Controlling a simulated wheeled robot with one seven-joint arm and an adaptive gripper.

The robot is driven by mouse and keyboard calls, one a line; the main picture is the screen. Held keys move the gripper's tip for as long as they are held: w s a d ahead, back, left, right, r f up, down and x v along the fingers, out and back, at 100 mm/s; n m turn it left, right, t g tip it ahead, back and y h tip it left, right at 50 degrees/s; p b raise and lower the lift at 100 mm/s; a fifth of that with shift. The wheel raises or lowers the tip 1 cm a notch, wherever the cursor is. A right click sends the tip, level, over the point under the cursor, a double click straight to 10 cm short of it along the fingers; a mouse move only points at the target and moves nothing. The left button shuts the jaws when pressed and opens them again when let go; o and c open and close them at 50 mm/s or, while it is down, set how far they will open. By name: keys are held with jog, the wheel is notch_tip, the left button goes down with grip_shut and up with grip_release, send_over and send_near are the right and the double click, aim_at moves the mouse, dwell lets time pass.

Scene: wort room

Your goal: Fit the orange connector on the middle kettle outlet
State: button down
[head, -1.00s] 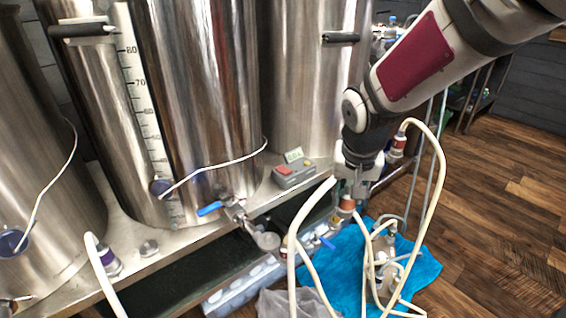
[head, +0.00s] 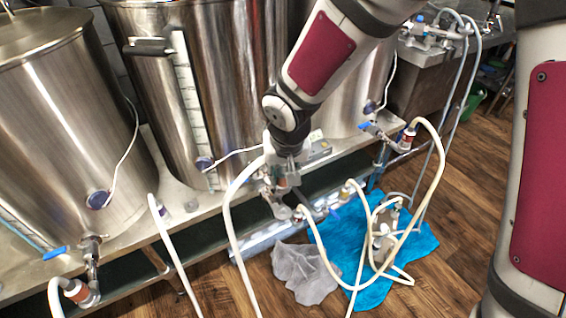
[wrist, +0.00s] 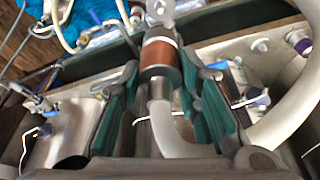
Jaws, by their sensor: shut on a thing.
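The middle kettle (head: 225,90) stands behind my arm; its outlet (head: 280,209) shows just below my gripper (head: 284,158), partly covered by it. In the wrist view my gripper's teal fingers (wrist: 163,85) are shut around the orange connector (wrist: 162,55). The connector has a brown-orange band between grey metal ends, and a pale hose (wrist: 172,130) bends away behind it. A metal fitting with a round eye (wrist: 160,9) lies just beyond the connector's front end. I cannot tell whether the two touch.
Other hoses run to the left kettle outlet (head: 90,262) and right kettle outlet (head: 378,132). A blue cloth (head: 335,240) with a pump and hoses and a grey cloth (head: 300,272) lie on the floor.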

jog(key=shift+f+b, duration=2.7)
jog(key=shift+f, duration=0.35)
jog(key=shift+f+b, duration=0.55)
jog(key=shift+b, duration=0.05)
jog(key=shift+f+b, duration=1.3)
jog(key=shift+b, duration=0.25)
jog(key=c, duration=1.1)
grip_release()
jog(key=shift+r, duration=0.1)
